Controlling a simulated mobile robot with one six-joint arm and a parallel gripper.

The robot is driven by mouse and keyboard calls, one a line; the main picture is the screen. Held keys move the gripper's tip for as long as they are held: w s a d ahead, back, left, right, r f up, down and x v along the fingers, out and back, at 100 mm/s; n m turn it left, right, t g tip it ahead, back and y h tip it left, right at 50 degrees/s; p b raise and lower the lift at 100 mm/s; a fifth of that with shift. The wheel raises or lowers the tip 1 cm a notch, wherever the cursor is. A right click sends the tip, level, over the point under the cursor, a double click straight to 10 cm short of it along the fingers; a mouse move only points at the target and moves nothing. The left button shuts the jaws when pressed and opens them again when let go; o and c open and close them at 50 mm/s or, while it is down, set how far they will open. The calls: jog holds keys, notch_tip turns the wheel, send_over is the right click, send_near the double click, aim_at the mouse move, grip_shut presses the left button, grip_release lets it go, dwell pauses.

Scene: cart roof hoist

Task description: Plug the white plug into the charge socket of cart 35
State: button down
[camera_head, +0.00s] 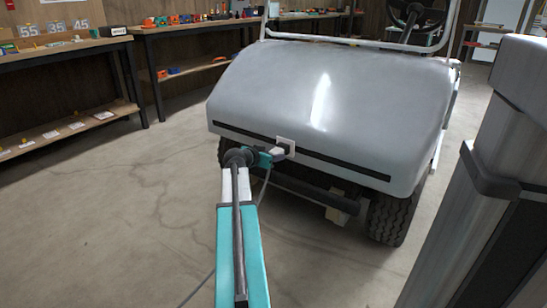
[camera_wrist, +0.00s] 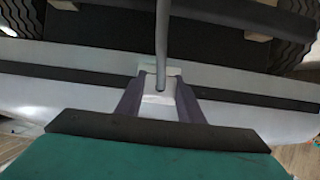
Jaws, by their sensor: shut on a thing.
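The grey cart (camera_head: 330,90) stands ahead, its front facing me. The charge socket (camera_head: 286,142) is a pale square plate on the cart's front, on the black strip. My gripper (camera_head: 277,153) is at the socket. It is shut on the white plug (camera_wrist: 158,104), which shows between the two dark fingers in the wrist view. A grey cable (camera_wrist: 162,45) runs from the plug. The plug's front end is at the socket plate; I cannot tell how deep it sits. No number shows on the visible part of the cart.
Number plates reading 55, 35 and 45 (camera_head: 57,27) stand above the left bench (camera_head: 60,48). Another bench with tools (camera_head: 200,25) is behind the cart. A grey column (camera_head: 475,190) fills the right side. The floor at left is clear, with the cable trailing down.

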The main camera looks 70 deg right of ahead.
jog(key=shift+s+d, duration=0.15)
jog(key=shift+d, duration=0.35)
jog(key=c, duration=1.1)
grip_release()
jog(key=shift+a, duration=0.15)
jog(key=shift+p+v, duration=2.2)
jog(key=shift+v, duration=4.6)
